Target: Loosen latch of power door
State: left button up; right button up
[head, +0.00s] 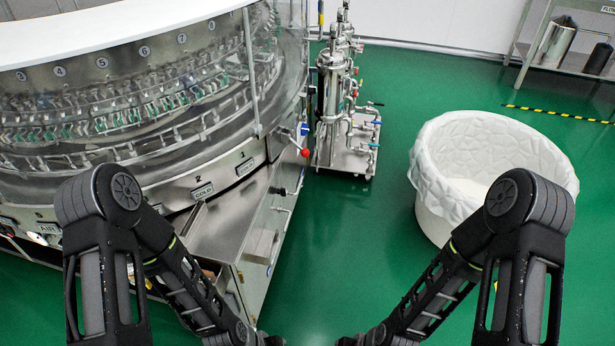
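The rotary washer (150,100) fills the left side, with clear windows and a numbered upper band. A steel cabinet (262,235) juts out from its lower right. Small dark and metal fittings (281,191) show on the cabinet's side face; I cannot tell which, if any, is the power door latch or whether it is fastened. My two arms reach down into the lower part of the view, the left one in front of the washer and cabinet.
A red-knobbed lever (305,153) sticks out at the washer's right edge. A steel filter unit (345,110) on a cart stands behind it. A large white lined tub (490,165) stands at right. Green floor (345,240) is clear between cabinet and tub. A steel shelf (570,65) is far right.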

aim_at(283, 191)
jog(key=i+l+z, duration=0.15)
jog(key=i, duration=0.25)
jog(key=i+l+z, duration=0.15)
jog(key=i, duration=0.25)
jog(key=i+l+z, duration=0.15)
jog(key=i, duration=0.3)
jog(key=l, duration=0.1)
